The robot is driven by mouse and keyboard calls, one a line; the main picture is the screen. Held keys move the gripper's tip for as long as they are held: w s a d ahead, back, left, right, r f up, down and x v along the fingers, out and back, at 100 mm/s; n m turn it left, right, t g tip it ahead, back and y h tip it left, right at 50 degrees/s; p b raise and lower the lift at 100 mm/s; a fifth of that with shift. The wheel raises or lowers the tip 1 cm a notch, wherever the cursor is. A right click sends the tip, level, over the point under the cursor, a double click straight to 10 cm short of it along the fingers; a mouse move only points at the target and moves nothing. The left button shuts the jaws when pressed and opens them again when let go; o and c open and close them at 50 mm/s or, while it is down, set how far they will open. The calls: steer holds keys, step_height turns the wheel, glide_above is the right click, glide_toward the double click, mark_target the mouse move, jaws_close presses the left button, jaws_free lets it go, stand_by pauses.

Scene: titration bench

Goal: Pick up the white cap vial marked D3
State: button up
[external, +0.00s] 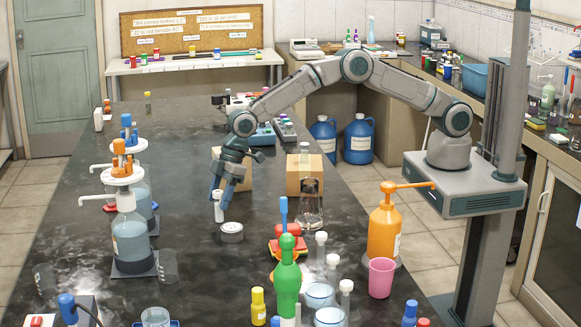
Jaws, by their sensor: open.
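My gripper (222,188) points down over the middle of the dark bench, its fingers open. A small white-capped vial (219,212) stands upright just below and between or beside the fingertips; I cannot tell which, nor whether they touch it. Other white-capped vials stand at the front right: one at the back (321,247), one in the middle (333,266) and one nearer (346,292). The markings on all of them are too small to read, so I cannot tell which is D3.
A flask (308,208), an orange pump bottle (384,232), a green bottle (287,283) and a pink cup (381,278) stand to the right. Dispenser bottles (131,240) line the left.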

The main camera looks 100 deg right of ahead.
steer(key=shift+w+a+f, duration=0.15)
steer(key=shift+w+f, duration=0.05)
steer(key=shift+f, duration=0.3)
steer(key=c, duration=1.1)
steer(key=shift+o, duration=0.2)
steer(key=shift+r, duration=0.1)
